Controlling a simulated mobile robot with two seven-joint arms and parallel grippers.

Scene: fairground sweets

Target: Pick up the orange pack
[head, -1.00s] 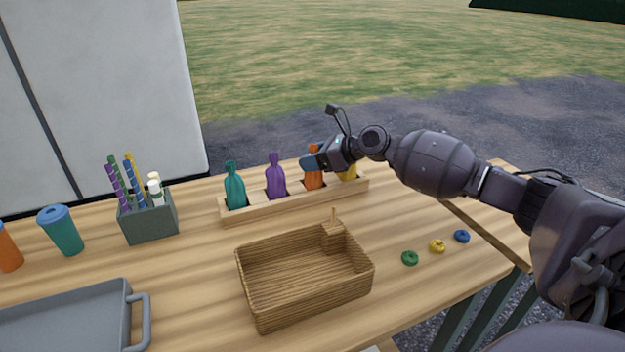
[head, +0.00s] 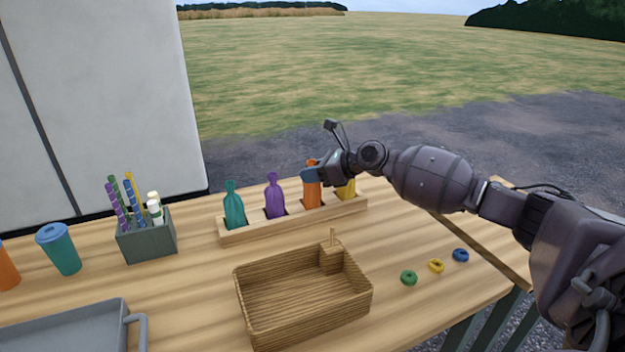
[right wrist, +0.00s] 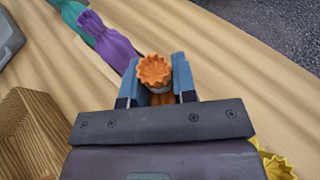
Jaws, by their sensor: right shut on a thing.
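The orange pack (head: 312,194) stands upright in its slot of the wooden rack (head: 290,222), between the purple pack (head: 274,197) and the yellow pack (head: 347,189). My right gripper (head: 313,174) is shut on the pack's upper part. In the right wrist view the ruffled top of the orange pack (right wrist: 154,70) shows between the two blue fingers of my right gripper (right wrist: 167,80). The pack's lower end is hidden in the rack. My left gripper is not in view.
A teal pack (head: 233,207) stands at the rack's left end. A wooden basket (head: 300,320) sits in front of the rack. Three small rings, green (head: 409,278), yellow (head: 436,265) and blue (head: 460,255), lie to the right. A straw holder (head: 147,240) and cups stand left.

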